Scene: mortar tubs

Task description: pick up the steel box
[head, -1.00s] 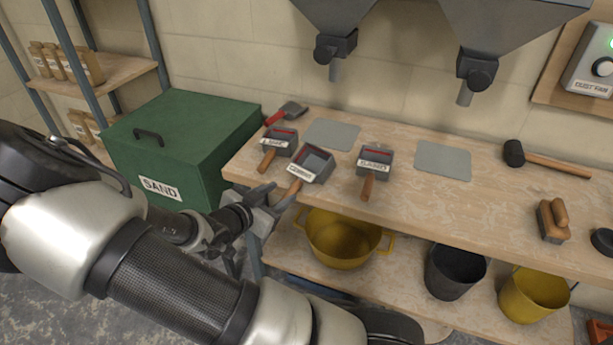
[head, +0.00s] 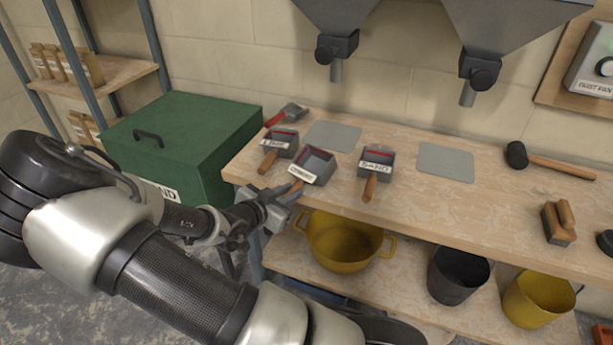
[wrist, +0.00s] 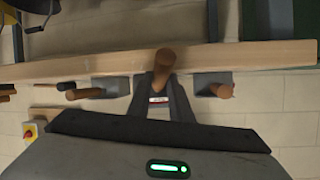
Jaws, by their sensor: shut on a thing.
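Three grey steel boxes with wooden handles and white labels stand in a row on the bench. The middle steel box (head: 317,162) has a label that seems to read cement. My gripper (head: 291,195) is at its handle, at the bench's front edge, and is shut on that handle. In the wrist view the wooden handle (wrist: 163,60) stands between the dark fingers of my gripper (wrist: 162,88). The fingers hide part of the box there. The left box (head: 281,142) reads lime and the right box (head: 376,158) reads sand.
The neighbouring boxes stand close on both sides. Grey plates (head: 332,136) and a mallet (head: 517,155) lie on the bench (head: 440,205). A green bin (head: 185,135) stands left. Hopper spouts (head: 337,70) hang above. A yellow tub (head: 345,243) sits on the lower shelf.

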